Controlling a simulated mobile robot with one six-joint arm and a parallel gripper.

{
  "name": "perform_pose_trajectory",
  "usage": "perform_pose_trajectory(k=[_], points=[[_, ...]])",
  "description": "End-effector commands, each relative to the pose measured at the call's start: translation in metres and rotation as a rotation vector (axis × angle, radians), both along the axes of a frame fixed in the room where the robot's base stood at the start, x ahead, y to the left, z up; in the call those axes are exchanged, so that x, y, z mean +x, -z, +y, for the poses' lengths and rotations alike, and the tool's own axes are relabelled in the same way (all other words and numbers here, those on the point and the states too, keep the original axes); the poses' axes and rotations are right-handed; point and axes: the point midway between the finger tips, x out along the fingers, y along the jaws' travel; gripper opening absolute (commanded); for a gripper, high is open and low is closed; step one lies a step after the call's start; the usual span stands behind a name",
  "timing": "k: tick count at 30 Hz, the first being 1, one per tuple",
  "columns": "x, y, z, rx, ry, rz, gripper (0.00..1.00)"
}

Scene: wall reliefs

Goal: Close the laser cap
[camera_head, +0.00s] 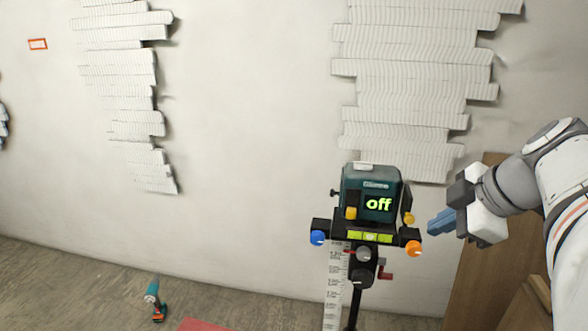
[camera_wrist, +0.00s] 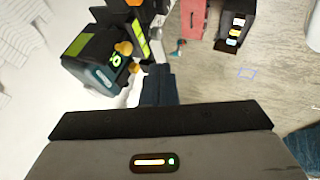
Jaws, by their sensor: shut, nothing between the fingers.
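The laser (camera_head: 372,193) is a dark teal box with a green "off" on its face. It stands on a black mount with a yellow-green level. A dark flap (camera_head: 407,198), perhaps the laser cap, stands out at its right side by a yellow knob (camera_head: 408,218). In the wrist view the laser (camera_wrist: 92,62) is tilted at the upper left, with two yellow knobs; I cannot tell the cap clearly there. My gripper (camera_head: 441,222) is shut and empty, just right of the laser and apart from it. Its blue fingers (camera_wrist: 158,84) also show in the wrist view.
The mount has a blue knob (camera_head: 317,238) and an orange knob (camera_head: 413,248), the latter close to my fingers. A white ruler (camera_head: 334,285) hangs below. Brown boards (camera_head: 485,270) lean at the right. A drill (camera_head: 155,302) is on the floor. White reliefs (camera_head: 415,80) cover the wall.

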Motion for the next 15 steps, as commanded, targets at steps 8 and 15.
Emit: perform_pose_trajectory(k=[8,15], points=[[0.035,0.033,0.007,0.002,0.004,0.003,0.00],[0.057,0.036,0.001,0.000,0.007,0.002,0.00]])
